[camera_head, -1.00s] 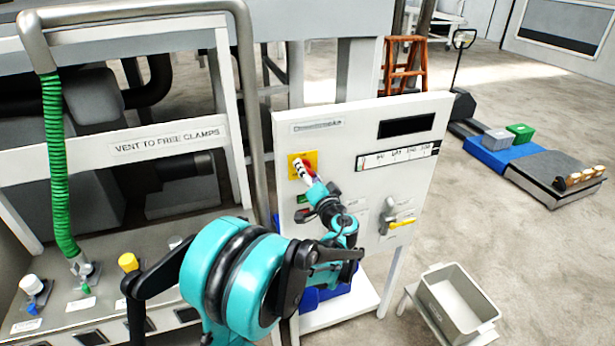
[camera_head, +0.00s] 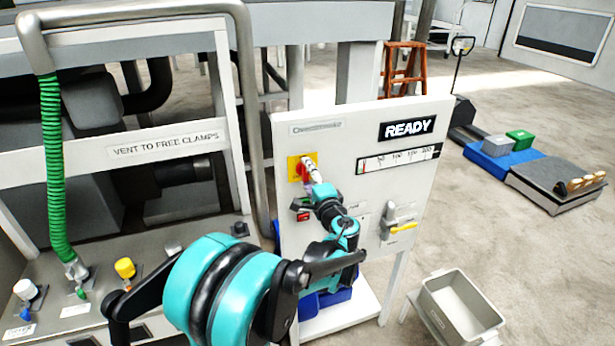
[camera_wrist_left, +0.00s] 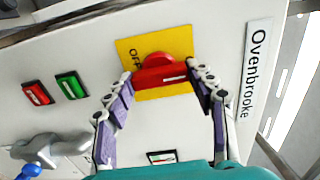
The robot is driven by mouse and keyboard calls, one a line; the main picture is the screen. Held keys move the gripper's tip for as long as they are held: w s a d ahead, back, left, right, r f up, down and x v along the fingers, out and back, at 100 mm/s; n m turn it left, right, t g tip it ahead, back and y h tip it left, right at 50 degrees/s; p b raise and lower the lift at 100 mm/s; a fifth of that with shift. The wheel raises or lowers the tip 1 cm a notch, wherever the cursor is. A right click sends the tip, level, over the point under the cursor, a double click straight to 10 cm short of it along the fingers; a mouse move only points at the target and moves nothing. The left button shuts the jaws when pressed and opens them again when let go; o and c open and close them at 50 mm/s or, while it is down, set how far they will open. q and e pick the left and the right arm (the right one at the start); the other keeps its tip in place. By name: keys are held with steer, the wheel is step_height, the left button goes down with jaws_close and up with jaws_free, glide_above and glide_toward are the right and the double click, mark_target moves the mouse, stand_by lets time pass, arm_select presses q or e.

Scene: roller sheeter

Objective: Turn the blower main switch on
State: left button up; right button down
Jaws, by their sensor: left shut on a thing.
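The blower main switch is a red rotary knob (camera_wrist_left: 158,74) on a yellow plate (camera_wrist_left: 128,48), with "OFF" lettering partly visible beside it. In the head view the yellow plate (camera_head: 292,166) is on the upper left of the white control panel (camera_head: 345,140). My left gripper (camera_wrist_left: 161,82) is shut on the red knob, one finger at each end of it. In the head view the left gripper (camera_head: 312,172) covers part of the knob. The panel's display (camera_head: 407,128) reads "READY". My right gripper is not in view.
A green button (camera_wrist_left: 71,86) and a red button (camera_wrist_left: 37,93) sit near the switch. A grey lever with a yellow part (camera_head: 403,227) is on the panel's right. A grey bin (camera_head: 458,305) stands at the lower right. A machine with a green hose (camera_head: 55,160) fills the left.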

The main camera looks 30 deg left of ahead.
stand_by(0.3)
arm_select(q)
steer(key=o, duration=1.2)
steer(key=shift+d, duration=0.1)
steer(key=shift+c, duration=0.2)
steer(key=v, duration=1.2)
steer(key=shift+s+f, duration=0.1)
